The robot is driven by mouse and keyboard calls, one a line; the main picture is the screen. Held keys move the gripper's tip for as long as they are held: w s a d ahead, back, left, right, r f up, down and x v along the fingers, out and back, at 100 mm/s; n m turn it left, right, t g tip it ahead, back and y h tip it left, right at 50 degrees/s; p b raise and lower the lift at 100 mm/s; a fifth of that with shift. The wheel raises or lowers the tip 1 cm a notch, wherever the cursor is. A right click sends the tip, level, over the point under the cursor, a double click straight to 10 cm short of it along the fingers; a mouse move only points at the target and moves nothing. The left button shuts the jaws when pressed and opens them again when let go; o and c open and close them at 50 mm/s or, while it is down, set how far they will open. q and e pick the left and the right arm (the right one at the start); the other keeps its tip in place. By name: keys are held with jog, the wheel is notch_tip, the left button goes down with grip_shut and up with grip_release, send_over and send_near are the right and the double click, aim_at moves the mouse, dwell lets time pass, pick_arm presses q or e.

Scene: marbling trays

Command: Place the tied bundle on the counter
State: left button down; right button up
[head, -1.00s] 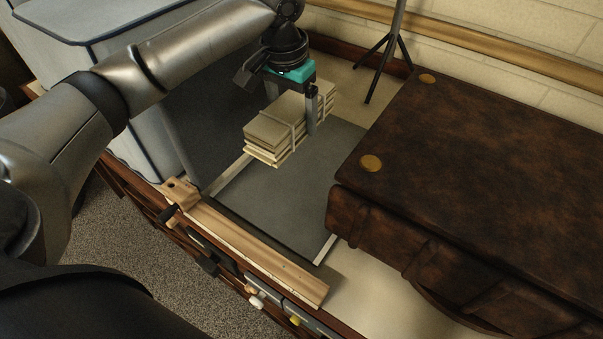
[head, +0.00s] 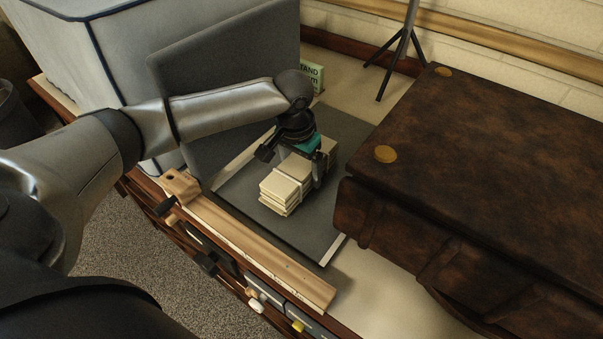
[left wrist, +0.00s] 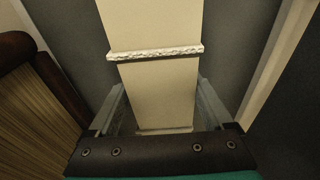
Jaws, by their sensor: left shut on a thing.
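The tied bundle (head: 285,188) is a stack of cream slabs or cards bound with pale string. In the head view it is over the dark grey mat (head: 300,232) on the counter (head: 375,290); I cannot tell whether it touches the mat. My left gripper (head: 304,172) comes down from above and is shut on the bundle, with a finger showing on its right side. In the left wrist view the bundle (left wrist: 155,85) lies between the two fingers (left wrist: 158,110), with a string across it. My right gripper is not in view.
A brown leather case (head: 480,170) stands close on the right. A grey upright panel (head: 225,95) and a large grey box (head: 110,50) stand on the left. A wooden rail (head: 250,245) runs along the front edge. A black tripod (head: 397,60) stands behind.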

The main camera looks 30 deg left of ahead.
pick_arm(q)
jog(key=shift+f, duration=0.1)
jog(key=shift+f, duration=0.15)
grip_release()
